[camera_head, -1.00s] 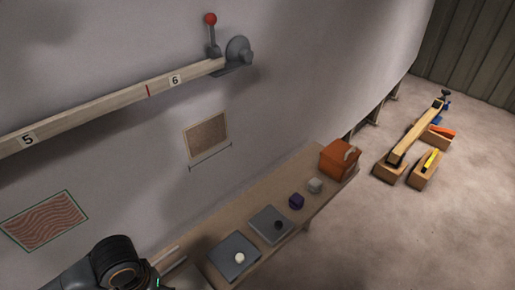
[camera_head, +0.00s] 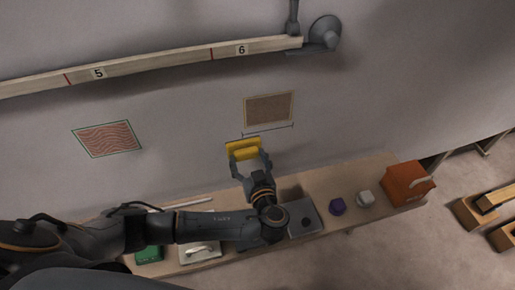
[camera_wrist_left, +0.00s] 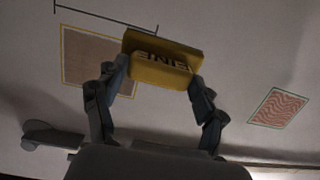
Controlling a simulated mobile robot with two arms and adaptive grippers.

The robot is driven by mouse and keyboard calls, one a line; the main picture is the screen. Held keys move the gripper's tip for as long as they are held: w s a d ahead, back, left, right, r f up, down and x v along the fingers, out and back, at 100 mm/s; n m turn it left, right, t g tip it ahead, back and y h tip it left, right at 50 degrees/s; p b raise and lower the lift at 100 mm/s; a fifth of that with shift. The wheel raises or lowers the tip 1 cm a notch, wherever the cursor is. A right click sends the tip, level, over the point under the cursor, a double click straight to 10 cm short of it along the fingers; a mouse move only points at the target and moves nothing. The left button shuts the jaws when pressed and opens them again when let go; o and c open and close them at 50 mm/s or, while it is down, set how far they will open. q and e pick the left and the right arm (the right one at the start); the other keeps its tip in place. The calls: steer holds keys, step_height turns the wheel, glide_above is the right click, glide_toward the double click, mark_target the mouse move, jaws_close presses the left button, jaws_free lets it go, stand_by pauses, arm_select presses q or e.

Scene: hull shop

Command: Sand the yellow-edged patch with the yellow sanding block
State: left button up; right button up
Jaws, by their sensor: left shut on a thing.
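The yellow-edged patch (camera_head: 269,108) is a brown, speckled rectangle on the grey hull wall, with a bracket-like line under it. My left gripper (camera_head: 249,162) is shut on the yellow sanding block (camera_head: 243,148), one finger on each side. The block is below and left of the patch in the head view. In the left wrist view the block (camera_wrist_left: 162,58) has dark lettering and covers one corner of the patch (camera_wrist_left: 90,58). I cannot tell whether the block touches the wall. My right gripper is not in view.
A green-edged patch with red waves (camera_head: 107,138) is further left. A wooden rail (camera_head: 165,66) runs above both patches.

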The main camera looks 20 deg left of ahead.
mark_target(252, 140)
arm_select(q)
steer(key=r, duration=0.1)
steer(key=d+r+t, duration=0.1)
steer(key=d+r, duration=0.1)
steer(key=shift+w+d+r, duration=0.1)
steer(key=shift+w+d, duration=0.05)
steer(key=shift+w, duration=0.15)
steer(key=shift+r+t+y, duration=0.2)
steer(key=shift+t+y, duration=0.1)
steer(key=shift+t, duration=0.1)
steer(key=shift+w+a, duration=0.3)
steer(key=shift+w, duration=0.2)
steer(key=x, duration=0.4)
steer(key=shift+w+a+f, duration=0.1)
steer(key=shift+w+a, duration=0.1)
steer(key=shift+w, duration=0.1)
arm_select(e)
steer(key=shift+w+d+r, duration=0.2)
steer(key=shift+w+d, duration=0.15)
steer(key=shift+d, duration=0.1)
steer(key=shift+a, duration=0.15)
